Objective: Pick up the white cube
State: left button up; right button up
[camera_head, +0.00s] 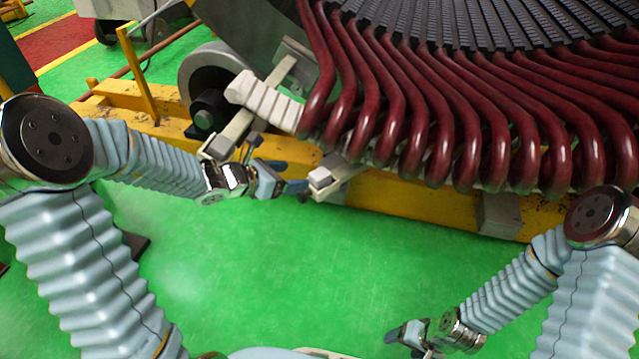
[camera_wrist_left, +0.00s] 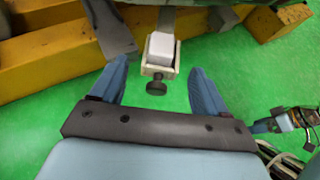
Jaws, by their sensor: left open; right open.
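The white cube (camera_head: 320,178) sits in a small holder at the end of a grey bracket, below the stator's red coils. In the left wrist view the white cube (camera_wrist_left: 161,47) rests in the holder (camera_wrist_left: 158,71), which has a dark knob on its front. My left gripper (camera_head: 288,177) is open just left of the cube. In its wrist view the blue fingers (camera_wrist_left: 158,72) stand apart, one to each side of the holder, with the cube ahead between them. My right gripper (camera_head: 404,335) is open and empty, low over the green floor.
The stator's dark red coils (camera_head: 440,130) hang above and right of the cube. A yellow beam (camera_head: 420,198) runs behind it. A white ribbed block (camera_head: 266,102) and a grey roller (camera_head: 215,72) are at the upper left. The green floor (camera_head: 270,270) in front is clear.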

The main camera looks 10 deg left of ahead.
aim_at(317, 175)
pick_arm(q)
jog(key=b+x, duration=0.1)
jog(key=x, duration=0.7)
jog(key=shift+w+d+f, duration=0.1)
jog(key=shift+d+f, duration=0.2)
jog(key=shift+c, duration=0.3)
jog(key=c, duration=1)
